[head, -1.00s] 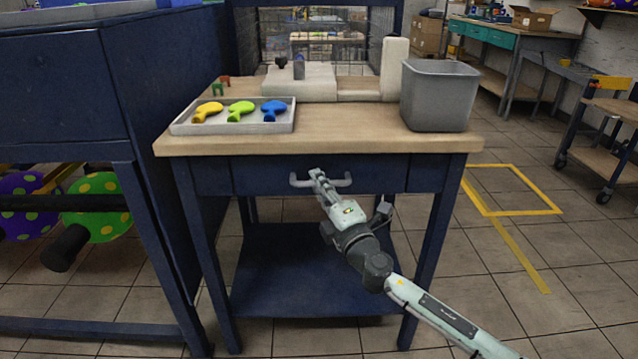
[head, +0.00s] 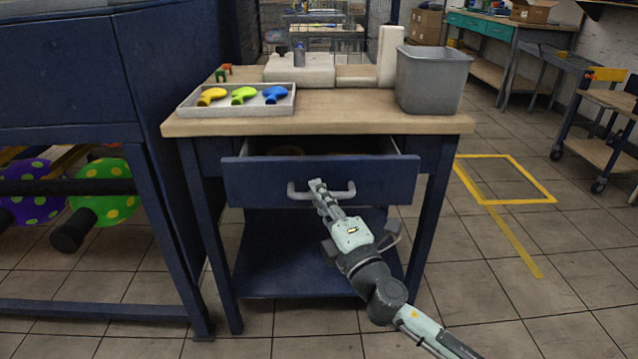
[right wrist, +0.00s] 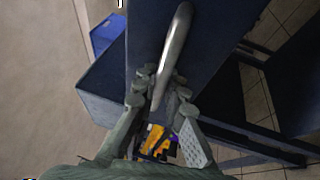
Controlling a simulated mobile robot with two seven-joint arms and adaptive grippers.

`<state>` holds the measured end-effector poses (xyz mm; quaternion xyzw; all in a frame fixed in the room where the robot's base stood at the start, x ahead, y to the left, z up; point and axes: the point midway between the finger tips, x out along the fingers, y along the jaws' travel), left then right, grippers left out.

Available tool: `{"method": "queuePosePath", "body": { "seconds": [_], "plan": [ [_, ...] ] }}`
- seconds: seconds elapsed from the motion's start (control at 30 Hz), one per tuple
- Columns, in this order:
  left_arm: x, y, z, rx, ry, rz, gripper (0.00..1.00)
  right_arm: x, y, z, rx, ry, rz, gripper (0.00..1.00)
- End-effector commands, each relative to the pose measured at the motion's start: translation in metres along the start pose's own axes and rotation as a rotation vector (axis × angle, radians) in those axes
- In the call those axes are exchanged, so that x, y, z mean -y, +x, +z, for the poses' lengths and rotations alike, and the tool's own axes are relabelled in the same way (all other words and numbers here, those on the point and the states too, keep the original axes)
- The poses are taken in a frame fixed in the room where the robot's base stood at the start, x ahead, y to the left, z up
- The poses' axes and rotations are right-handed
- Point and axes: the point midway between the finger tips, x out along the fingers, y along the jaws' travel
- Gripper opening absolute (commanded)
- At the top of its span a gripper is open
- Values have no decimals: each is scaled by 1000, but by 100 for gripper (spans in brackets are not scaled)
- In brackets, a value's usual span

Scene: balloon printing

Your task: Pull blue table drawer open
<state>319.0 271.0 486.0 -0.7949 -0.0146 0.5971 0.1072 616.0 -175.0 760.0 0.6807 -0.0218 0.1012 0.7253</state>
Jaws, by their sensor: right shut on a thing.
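The blue table (head: 205,160) with a wooden top stands in front of me. Its drawer (head: 250,182) is pulled partly out, and a dark gap shows behind its front panel. The drawer handle (head: 340,193) is a grey bar on the panel. My right gripper (head: 317,186) is shut on the handle near its middle. The right wrist view shows the fingers (right wrist: 160,85) on both sides of the handle bar (right wrist: 175,45), with the blue drawer front beside it. My left gripper is not in view.
A larger blue structure (head: 60,85) stands close on the left.

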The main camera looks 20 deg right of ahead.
Motion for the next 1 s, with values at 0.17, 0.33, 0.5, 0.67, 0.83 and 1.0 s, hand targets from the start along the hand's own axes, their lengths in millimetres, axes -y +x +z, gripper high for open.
{"method": "queuePosePath", "body": {
  "seconds": [0.17,0.33,0.5,0.67,0.83,1.0],
  "plan": [
    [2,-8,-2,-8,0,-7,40,-5,-32,-13,0,3,-1,0],
    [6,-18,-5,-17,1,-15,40,-10,-52,-21,0,0,0,0],
    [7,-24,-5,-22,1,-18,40,-12,-61,-25,0,0,1,0],
    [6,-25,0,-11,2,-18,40,-13,-63,-26,1,0,1,0],
    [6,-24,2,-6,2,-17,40,-13,-63,-26,1,0,1,0],
    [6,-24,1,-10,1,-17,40,-13,-63,-26,1,0,1,20]
  ]
}}
